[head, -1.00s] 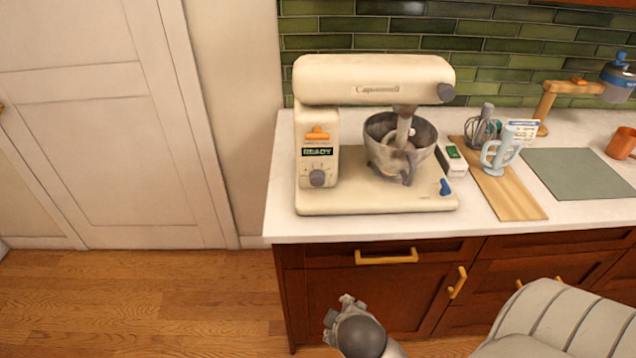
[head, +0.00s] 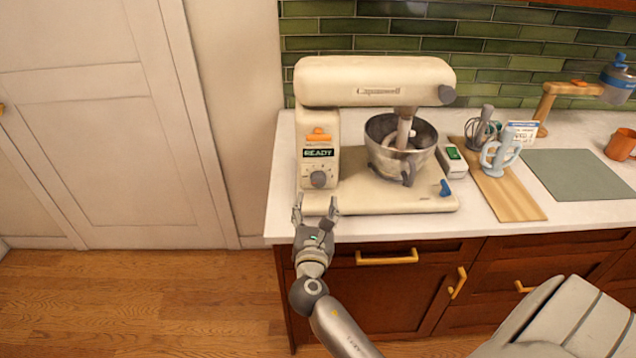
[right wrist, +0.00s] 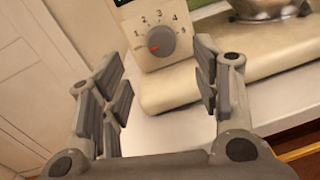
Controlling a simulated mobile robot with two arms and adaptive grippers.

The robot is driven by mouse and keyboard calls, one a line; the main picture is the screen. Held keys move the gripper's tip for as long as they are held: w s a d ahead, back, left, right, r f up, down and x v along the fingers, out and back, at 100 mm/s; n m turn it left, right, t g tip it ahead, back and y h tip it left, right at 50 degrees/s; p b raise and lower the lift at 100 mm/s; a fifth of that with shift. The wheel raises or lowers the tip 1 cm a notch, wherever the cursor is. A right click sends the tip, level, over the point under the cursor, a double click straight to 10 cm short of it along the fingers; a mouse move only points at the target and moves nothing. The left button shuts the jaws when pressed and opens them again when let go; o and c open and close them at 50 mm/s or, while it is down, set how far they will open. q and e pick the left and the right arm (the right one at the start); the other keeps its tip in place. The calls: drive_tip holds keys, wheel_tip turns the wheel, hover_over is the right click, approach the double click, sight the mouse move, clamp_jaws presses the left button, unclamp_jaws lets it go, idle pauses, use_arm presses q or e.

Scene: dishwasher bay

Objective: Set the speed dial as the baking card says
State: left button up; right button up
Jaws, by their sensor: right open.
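The cream stand mixer (head: 372,80) stands on the counter with a READY display (head: 318,153). Its grey round speed dial (head: 318,179) sits below the display. In the right wrist view the dial (right wrist: 170,42) has numbers 1 to 5 around its top, and its red mark points left and slightly down, near or below the 1. A white card with a blue heading (head: 524,131) stands at the back of the counter; its writing is too small to read. My right gripper (head: 316,205) is open and empty, in front of and below the dial, apart from it. My left gripper is not in view.
The mixer base (head: 400,205) juts out in front of the bowl (head: 372,130). The counter's front edge is close to my gripper.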

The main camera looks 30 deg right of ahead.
sight(318, 182)
drive_tip(key=p+x, duration=0.1)
drive_tip(key=x, duration=0.7)
drive_tip(key=shift+w+d, duration=0.2)
drive_tip(key=shift+d, duration=0.05)
drive_tip(key=c, duration=1)
drive_tip(key=shift+c, duration=0.2)
